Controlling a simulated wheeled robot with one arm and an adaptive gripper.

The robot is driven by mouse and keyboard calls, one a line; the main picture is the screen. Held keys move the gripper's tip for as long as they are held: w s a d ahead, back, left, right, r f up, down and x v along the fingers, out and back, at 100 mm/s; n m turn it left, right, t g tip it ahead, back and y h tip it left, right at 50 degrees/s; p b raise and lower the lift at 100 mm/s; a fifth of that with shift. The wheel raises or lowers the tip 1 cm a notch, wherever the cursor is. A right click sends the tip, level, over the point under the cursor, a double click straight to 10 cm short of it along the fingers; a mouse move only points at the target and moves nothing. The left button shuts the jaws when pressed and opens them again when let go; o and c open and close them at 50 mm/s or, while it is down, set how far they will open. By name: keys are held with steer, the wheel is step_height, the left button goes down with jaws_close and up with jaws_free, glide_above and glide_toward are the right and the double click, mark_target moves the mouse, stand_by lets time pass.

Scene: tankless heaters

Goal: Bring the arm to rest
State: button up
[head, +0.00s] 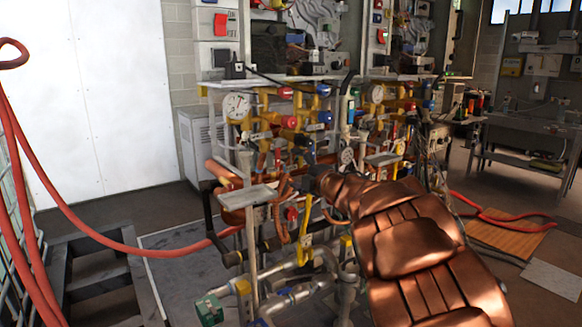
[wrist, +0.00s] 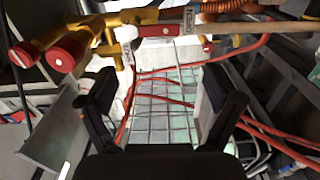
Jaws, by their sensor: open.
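My copper-coloured arm (head: 410,245) reaches from the lower right of the head view toward the pipe rack. My gripper is small and partly lost among the dark fittings there. In the wrist view my gripper (wrist: 163,88) shows two black fingers spread wide apart. It is open, with nothing between the fingers. Behind the gap are a wire grid (wrist: 165,120) and red hoses. The red-capped yellow valves (wrist: 70,52) are beyond the left finger, and a red-handled pipe (wrist: 160,30) crosses above the fingertips.
The pipe rack, with a round gauge (head: 236,105) and a small metal shelf (head: 248,196), crowds the arm's end. A red hose (head: 110,240) loops at the left. A workbench (head: 525,125) stands back right. Some floor between rack and bench is open.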

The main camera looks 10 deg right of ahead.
steer(key=shift+s+d, duration=0.15)
steer(key=shift+s, duration=0.15)
